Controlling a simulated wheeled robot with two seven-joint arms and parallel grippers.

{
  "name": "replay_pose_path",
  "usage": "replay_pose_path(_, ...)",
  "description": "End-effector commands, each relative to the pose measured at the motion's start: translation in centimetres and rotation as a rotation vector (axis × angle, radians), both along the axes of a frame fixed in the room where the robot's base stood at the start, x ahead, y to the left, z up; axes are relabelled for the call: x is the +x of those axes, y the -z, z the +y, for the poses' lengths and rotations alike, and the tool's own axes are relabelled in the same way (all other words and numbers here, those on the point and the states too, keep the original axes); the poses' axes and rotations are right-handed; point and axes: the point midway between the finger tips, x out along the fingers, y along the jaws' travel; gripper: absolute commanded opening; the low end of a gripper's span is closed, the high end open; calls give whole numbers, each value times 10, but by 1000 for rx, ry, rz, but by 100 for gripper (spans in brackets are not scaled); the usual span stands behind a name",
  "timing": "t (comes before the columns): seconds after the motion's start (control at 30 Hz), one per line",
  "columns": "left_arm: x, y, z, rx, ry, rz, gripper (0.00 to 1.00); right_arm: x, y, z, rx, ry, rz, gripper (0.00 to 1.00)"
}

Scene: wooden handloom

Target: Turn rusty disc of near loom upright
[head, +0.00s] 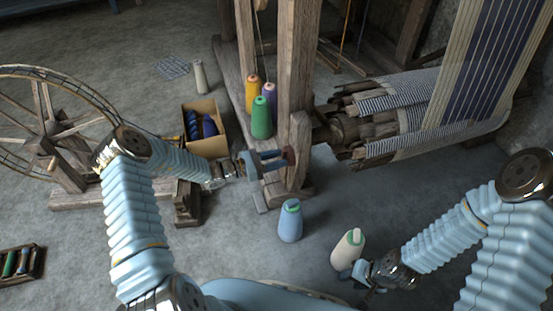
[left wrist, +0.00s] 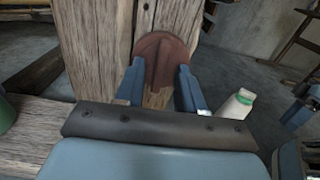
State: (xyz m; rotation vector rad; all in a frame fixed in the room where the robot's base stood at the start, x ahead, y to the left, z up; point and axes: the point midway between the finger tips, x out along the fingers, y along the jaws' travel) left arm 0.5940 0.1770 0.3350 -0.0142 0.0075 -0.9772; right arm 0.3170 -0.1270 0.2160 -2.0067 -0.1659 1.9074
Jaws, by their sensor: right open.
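The rusty disc (left wrist: 165,57) sits on the face of the near loom's wooden post (left wrist: 97,45); a raised ridge runs across it, nearly along the line of view of the left wrist. My left gripper (head: 276,159) is right at the disc, its two blue fingers apart, one at each side of the disc's edge in the left wrist view (left wrist: 160,78). I cannot tell whether they press on it. In the head view the fingers partly hide the disc (head: 290,155). My right gripper (head: 362,276) is open, low beside a cream cone with a green top (head: 347,249).
A blue thread cone (head: 290,221) stands on the floor just below the post. Green, yellow and purple cones (head: 261,118) stand on the loom's base beam. A cardboard box (head: 207,143) and a spinning wheel (head: 50,130) are to the left. The striped warp beam (head: 400,125) is at right.

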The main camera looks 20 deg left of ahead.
Motion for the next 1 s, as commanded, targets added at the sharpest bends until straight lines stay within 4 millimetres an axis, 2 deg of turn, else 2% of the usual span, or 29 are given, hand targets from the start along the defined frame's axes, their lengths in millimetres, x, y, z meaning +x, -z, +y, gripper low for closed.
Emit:
replay_pose_path(0.17,-14,0,23,1,-4,2,38,0,-2,0,0,0,0,43)
replay_pose_path(0.4,-48,0,73,3,-6,3,38,0,-4,0,-1,0,-1,43)
replay_pose_path(0.6,-69,1,102,2,-3,3,38,0,-5,-1,-1,0,-1,43)
replay_pose_path(0.77,-76,1,112,0,-1,1,38,0,-5,-1,-1,0,-1,43)
replay_pose_path(1.0,-77,1,113,0,-1,1,38,0,-5,-1,-1,1,-2,43)
